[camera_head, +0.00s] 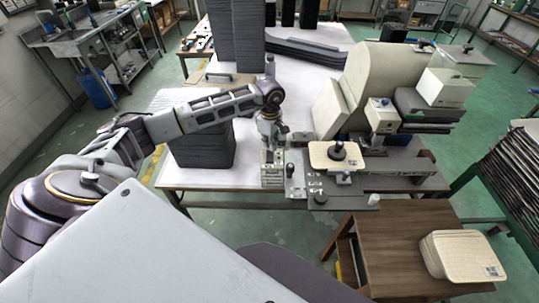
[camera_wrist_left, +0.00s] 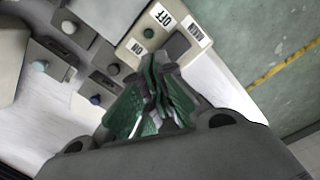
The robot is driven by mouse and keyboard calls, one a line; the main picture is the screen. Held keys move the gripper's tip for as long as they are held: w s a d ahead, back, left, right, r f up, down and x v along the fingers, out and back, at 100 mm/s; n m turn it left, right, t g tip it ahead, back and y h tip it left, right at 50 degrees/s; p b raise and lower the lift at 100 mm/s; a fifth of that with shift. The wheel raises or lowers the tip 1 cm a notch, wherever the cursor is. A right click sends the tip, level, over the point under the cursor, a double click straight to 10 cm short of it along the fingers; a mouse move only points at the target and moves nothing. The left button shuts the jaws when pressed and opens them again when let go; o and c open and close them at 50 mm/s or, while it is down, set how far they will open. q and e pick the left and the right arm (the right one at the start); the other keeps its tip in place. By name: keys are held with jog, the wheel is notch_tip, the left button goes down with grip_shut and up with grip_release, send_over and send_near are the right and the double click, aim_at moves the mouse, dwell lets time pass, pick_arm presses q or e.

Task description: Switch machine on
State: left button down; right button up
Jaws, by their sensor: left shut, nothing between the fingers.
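The machine (camera_head: 382,82) has a large beige housing and stands on the white-topped table. A small beige switch box (camera_wrist_left: 133,38) shows in the left wrist view, with labels reading ON, OFF and MAIN. My left gripper (camera_wrist_left: 154,62), with green finger pads, is shut and empty. Its tips are over the box edge near the ON label and hide what lies there; I cannot tell whether they touch. In the head view my left gripper (camera_head: 270,143) points down.
Several knobs and buttons (camera_wrist_left: 95,100) are on grey panels left of the gripper. Dark stacked trays (camera_head: 203,148) stand left of the wrist. A brown side table (camera_head: 395,245) carries a beige stack (camera_head: 460,256). Green floor is open in front of the table.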

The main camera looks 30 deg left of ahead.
pick_arm(q)
jog(key=shift+f, duration=0.35)
dwell(0.7)
jog(key=shift+f+b, duration=0.5)
jog(key=shift+b, duration=0.15)
dwell(0.5)
